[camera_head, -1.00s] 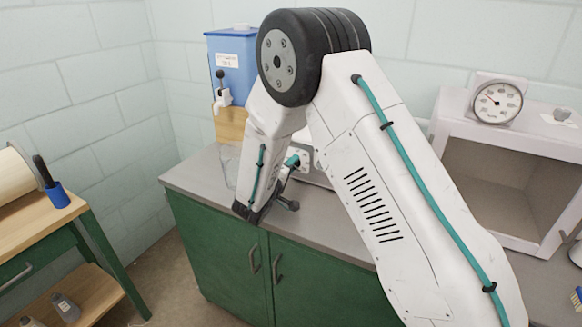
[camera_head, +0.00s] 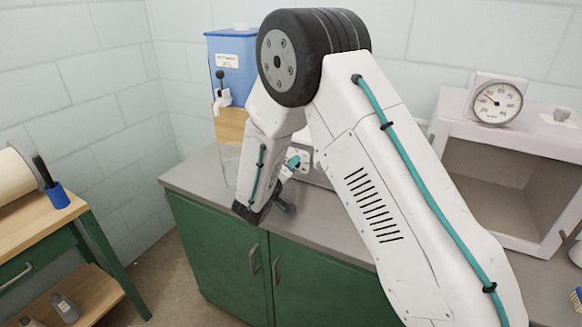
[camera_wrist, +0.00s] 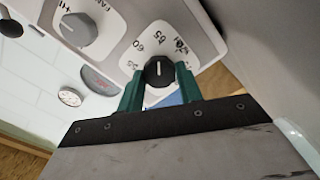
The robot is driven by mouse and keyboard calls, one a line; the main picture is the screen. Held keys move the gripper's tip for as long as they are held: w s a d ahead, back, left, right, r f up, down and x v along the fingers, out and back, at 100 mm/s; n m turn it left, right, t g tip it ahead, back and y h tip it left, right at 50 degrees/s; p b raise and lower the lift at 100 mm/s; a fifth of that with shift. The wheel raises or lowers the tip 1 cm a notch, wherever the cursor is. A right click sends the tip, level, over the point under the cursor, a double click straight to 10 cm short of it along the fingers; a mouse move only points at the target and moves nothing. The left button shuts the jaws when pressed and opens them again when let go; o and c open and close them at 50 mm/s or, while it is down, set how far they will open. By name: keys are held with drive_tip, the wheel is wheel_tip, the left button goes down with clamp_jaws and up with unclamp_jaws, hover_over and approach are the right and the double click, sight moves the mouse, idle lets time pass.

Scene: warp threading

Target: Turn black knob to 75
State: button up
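The black knob (camera_wrist: 159,70) sits on a white dial plate in the wrist view, with a white pointer line on its face. Printed numbers including 60 and 65 lie around it; others are tilted and hard to read. The green fingers of my gripper (camera_wrist: 160,86) stand on both sides of the knob and appear to touch it. In the head view my gripper (camera_head: 293,162) is at the panel on the counter, and my arm hides most of the panel and the knob.
A grey knob (camera_wrist: 80,30) on another dial is at upper left in the wrist view. In the head view, a blue tank (camera_head: 232,58) with a tap stands behind, and a round gauge (camera_head: 497,102) tops a grey box (camera_head: 505,190) at right. Green cabinets (camera_head: 225,255) are below.

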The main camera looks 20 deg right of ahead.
drive_tip(key=o, duration=0.4)
drive_tip(key=shift+c, duration=0.2)
drive_tip(key=shift+v, duration=3.9)
